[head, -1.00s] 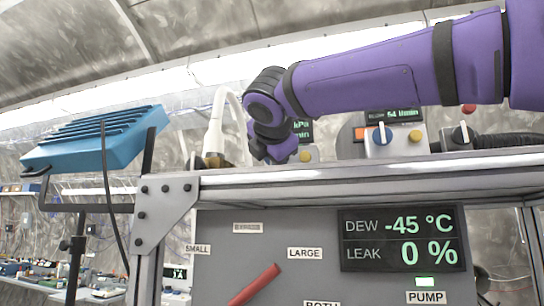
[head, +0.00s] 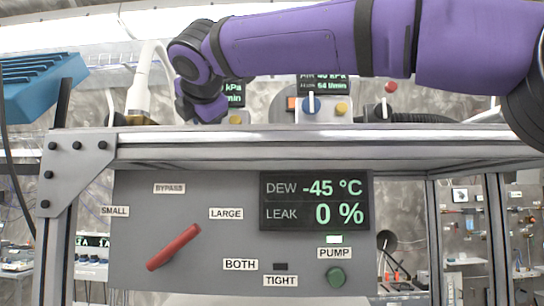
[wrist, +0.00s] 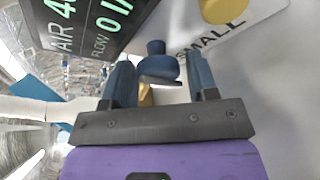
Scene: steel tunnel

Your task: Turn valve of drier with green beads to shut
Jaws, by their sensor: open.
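In the wrist view my gripper (wrist: 160,58) is open, with one finger on each side of a dark blue valve knob (wrist: 156,66). I cannot tell whether either finger touches it. The knob is on a pale unit with a label reading SMALL (wrist: 215,36). In the head view my gripper's end is low behind the bench's top rail, and its fingers are hidden. A second unit to the right has a blue knob with a white pointer (head: 311,104). No green beads show in any view.
A yellow knob (wrist: 222,10) and a dark display (wrist: 85,25) are close to my fingers. Below the rail (head: 300,136) is a grey panel (head: 215,272) with a red lever (head: 173,247) and a DEW/LEAK display (head: 315,200). A white hose (head: 140,80) rises left of my wrist.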

